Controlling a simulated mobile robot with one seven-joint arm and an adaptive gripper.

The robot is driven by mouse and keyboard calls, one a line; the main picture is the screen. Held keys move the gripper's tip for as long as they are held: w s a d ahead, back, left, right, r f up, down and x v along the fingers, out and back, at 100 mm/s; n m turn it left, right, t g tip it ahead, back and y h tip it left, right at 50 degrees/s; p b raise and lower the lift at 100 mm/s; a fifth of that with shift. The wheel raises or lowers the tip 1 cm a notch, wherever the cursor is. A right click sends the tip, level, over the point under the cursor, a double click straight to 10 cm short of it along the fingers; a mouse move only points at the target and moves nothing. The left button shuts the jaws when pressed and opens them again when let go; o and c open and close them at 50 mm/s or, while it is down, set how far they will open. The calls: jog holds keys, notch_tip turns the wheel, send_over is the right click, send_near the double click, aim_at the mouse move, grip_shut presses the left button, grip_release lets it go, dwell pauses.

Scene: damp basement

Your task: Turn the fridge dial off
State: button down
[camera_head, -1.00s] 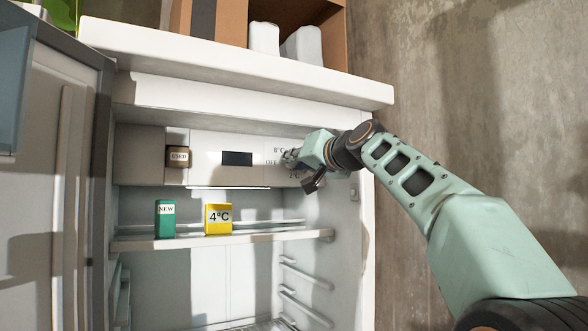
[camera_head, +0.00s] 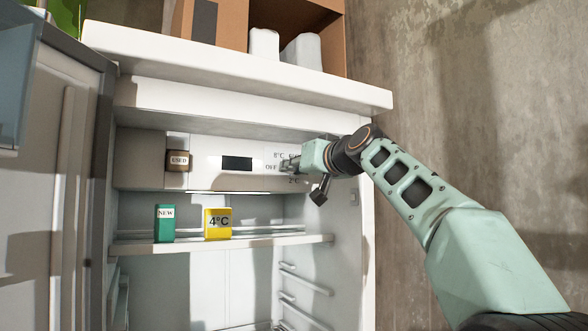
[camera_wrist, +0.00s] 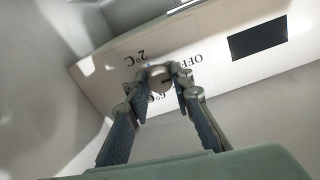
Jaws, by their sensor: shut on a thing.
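The open white fridge (camera_head: 369,235) has a control panel (camera_head: 205,152) at its top with OFF, 2°C, 6°C and 8°C marks on the right part. In the wrist view the round pale dial (camera_wrist: 158,75) sits between the fingertips of my gripper (camera_wrist: 161,86), which is shut on it. A small dark mark shows near the dial's edge; I cannot tell surely which label it points at. The OFF label (camera_wrist: 187,66) is just right of the dial there. In the head view my gripper (camera_head: 288,165) covers the dial.
A green NEW box (camera_head: 164,224) and a yellow 4°C box (camera_head: 218,225) stand on the shelf (camera_head: 270,240). A brown USED block (camera_head: 178,161) is at the panel's left. The open fridge door (camera_head: 50,190) is at left. A cardboard box (camera_head: 331,35) with white containers stands on top.

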jog(key=c, duration=1.7)
grip_release()
jog(key=v, duration=1.2)
jog(key=shift+s, duration=0.1)
